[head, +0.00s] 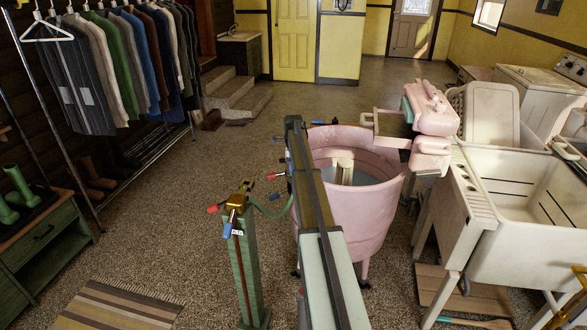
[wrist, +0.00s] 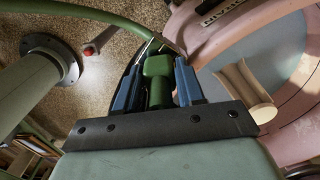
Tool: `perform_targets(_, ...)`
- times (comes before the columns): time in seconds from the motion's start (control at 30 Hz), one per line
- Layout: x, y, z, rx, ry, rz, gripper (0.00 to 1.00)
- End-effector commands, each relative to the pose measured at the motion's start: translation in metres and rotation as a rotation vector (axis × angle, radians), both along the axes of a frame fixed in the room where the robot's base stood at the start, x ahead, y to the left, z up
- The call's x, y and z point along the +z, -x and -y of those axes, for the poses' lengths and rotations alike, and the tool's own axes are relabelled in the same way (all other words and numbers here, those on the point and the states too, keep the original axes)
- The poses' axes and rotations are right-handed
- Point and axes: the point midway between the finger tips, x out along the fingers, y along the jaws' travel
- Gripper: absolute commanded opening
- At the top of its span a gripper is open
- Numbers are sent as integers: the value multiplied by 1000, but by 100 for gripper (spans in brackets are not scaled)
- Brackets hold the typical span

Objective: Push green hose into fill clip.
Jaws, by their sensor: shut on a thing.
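In the wrist view my gripper (wrist: 158,72) has its two blue fingers on either side of a green block-like end piece, and it is shut on this part of the green hose (wrist: 158,88). The green hose also shows in the head view (head: 273,212), curving from the brass valve toward my arm. The held end is near the pink tub's rim; I cannot tell if it touches. A thin metal piece, possibly the fill clip (wrist: 151,47), is just beyond the held end, partly hidden. My arm hides this area in the head view.
The pink washer tub (head: 372,215) holds water, with its pink wringer (head: 430,108) above right. A green post (head: 246,275) with a brass valve (head: 238,203) and red and blue handles stands left of my arm. White laundry sinks (head: 530,205) stand right.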

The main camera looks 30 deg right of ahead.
Motion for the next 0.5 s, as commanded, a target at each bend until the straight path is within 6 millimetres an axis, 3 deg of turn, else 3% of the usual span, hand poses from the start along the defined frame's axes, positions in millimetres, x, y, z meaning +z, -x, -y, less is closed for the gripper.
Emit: perform_targets(0.5, -3, 0, 0, 0, 0, 0, 9)
